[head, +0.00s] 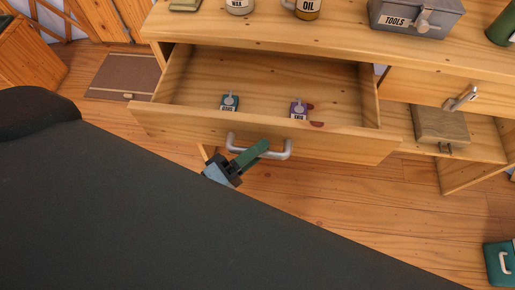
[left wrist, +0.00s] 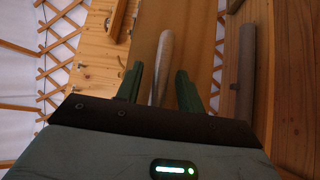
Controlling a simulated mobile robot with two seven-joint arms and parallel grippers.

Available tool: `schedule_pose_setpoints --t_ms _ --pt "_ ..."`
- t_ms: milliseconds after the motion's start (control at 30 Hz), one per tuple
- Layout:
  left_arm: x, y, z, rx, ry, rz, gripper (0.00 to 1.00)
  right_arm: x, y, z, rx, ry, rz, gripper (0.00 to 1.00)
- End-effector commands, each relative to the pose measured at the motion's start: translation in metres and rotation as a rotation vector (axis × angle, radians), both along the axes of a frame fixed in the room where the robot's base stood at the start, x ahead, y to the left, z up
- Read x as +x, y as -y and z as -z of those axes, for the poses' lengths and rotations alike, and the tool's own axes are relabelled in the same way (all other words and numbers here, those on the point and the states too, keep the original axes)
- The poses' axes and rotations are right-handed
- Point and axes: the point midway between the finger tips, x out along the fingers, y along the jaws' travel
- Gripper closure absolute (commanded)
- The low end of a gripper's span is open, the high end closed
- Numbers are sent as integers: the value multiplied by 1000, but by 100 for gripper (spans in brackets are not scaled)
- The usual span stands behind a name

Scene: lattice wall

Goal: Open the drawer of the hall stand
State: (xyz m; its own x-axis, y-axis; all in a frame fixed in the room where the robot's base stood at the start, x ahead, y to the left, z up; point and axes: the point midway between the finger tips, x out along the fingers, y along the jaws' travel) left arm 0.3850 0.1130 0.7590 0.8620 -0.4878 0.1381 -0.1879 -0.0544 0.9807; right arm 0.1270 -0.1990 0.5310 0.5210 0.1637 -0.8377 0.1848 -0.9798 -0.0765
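The wooden hall stand (head: 330,45) fills the top of the head view. Its left drawer (head: 340,143) stands pulled well out, and I see down into it. The silver bar handle (head: 277,154) is on the drawer front. My left gripper (head: 254,153) is at this handle, with a green finger across the bar. In the left wrist view the handle (left wrist: 162,65) lies between two spread green fingers (left wrist: 160,82), with gaps beside it. My right gripper is not in view.
A grey TOOLS box (head: 417,18), a WAX tin (head: 240,5) and an OIL mug (head: 306,8) stand on top. A second, closed drawer (head: 420,86) is at right, above a wooden box (head: 440,124). A teal case (head: 499,262) is on the floor at lower right.

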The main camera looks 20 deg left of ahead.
Motion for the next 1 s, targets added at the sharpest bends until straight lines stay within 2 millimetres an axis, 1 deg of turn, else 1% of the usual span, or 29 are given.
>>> schedule_pose_setpoints --t_ms 300,500,667,1000 --pt "-41 -22 9 3 -5 2 62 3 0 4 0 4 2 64" --pt "-60 -34 11 2 -3 1 62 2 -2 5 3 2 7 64" --pt "-65 -37 11 1 -1 1 62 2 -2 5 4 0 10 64" --pt "-65 -37 10 0 -1 0 62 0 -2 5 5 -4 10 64"
